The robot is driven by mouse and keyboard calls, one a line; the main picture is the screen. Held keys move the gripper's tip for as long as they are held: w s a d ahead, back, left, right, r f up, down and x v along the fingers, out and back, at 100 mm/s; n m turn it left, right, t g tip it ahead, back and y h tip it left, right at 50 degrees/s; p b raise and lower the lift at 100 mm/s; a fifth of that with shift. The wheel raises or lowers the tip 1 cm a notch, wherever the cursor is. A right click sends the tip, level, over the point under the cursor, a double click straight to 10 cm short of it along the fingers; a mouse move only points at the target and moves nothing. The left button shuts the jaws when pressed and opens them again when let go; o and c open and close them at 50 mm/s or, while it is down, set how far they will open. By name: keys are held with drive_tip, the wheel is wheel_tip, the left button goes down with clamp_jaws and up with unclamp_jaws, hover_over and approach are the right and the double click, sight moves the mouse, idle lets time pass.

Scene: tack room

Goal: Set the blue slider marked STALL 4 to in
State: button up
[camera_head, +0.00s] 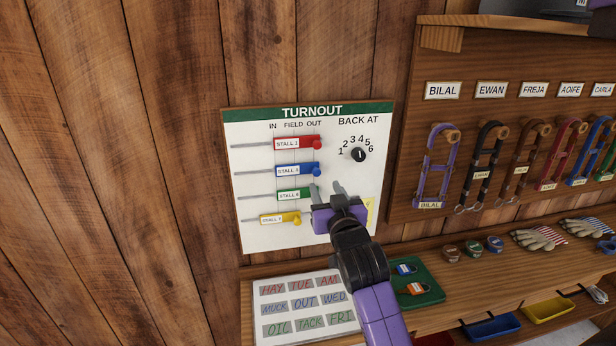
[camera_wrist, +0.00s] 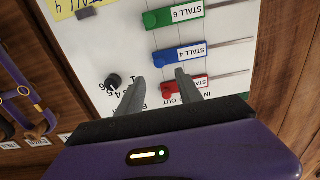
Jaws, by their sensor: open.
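The blue slider marked STALL 4 (camera_head: 294,171) is on the white TURNOUT board (camera_head: 255,232), second from the top. Its round knob is at the right end, under the OUT column. In the wrist view the board appears upside down, and the blue slider (camera_wrist: 190,53) lies just beyond the fingertips. My gripper (camera_head: 327,188) is open and empty in front of the board, just below and right of the blue knob. In the wrist view the gripper's two fingers (camera_wrist: 158,79) point toward the blue knob. I cannot tell whether they touch the board.
A red slider (camera_head: 288,143) is above, and green (camera_head: 290,195) and yellow (camera_head: 273,219) sliders are below. A numbered BACK AT dial (camera_head: 358,155) is to the right. A shelf with a green tray (camera_head: 432,291) is beneath; halters hang at right.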

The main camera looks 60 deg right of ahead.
sight(317, 173)
drive_tip(key=shift+p+x, duration=0.95)
drive_tip(key=shift+x, duration=2.9)
drive_tip(key=shift+f, duration=0.1)
drive_tip(key=shift+c, duration=0.3)
clamp_jaws()
